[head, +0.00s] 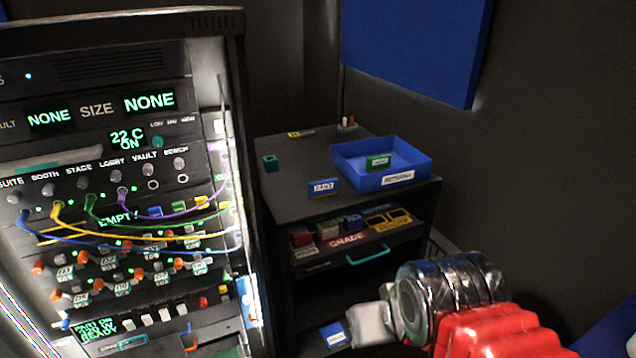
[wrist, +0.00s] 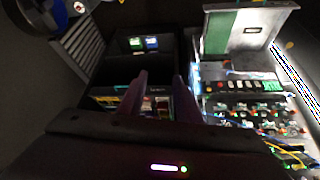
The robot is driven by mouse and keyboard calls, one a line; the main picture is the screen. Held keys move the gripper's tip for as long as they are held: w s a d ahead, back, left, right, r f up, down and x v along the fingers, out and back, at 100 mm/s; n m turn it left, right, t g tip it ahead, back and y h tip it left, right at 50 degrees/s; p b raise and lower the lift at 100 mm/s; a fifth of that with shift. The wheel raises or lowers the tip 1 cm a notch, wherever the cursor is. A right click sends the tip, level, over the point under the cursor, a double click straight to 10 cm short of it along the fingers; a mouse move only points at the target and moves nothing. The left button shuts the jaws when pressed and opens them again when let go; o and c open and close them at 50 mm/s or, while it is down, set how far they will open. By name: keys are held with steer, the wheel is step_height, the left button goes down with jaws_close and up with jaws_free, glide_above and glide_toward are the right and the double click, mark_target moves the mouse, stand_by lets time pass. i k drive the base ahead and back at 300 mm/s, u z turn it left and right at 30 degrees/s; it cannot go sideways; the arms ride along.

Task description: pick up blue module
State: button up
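Several small blue pieces show, and I cannot tell which is the blue module. A blue block with a white label (head: 323,187) stands on the cabinet top, in front of the blue tray (head: 401,180). Another blue piece (head: 352,223) sits among coloured blocks on the shelf below. A blue piece with a white label (head: 334,335) lies low at the cabinet's foot. In the wrist view a small blue piece (wrist: 152,42) sits beside a green one, beyond the fingers. My gripper (wrist: 161,76) is open, its fingers apart with nothing seen held between them.
A tall rack (head: 120,130) with coloured cables stands at left. A shelf drawer has a teal handle (head: 368,254). The cabinet's front left top is clear.

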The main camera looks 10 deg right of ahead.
mark_target(323, 188)
steer(key=u, duration=0.35)
steer(key=i, duration=1.1)
steer(key=z, duration=0.2)
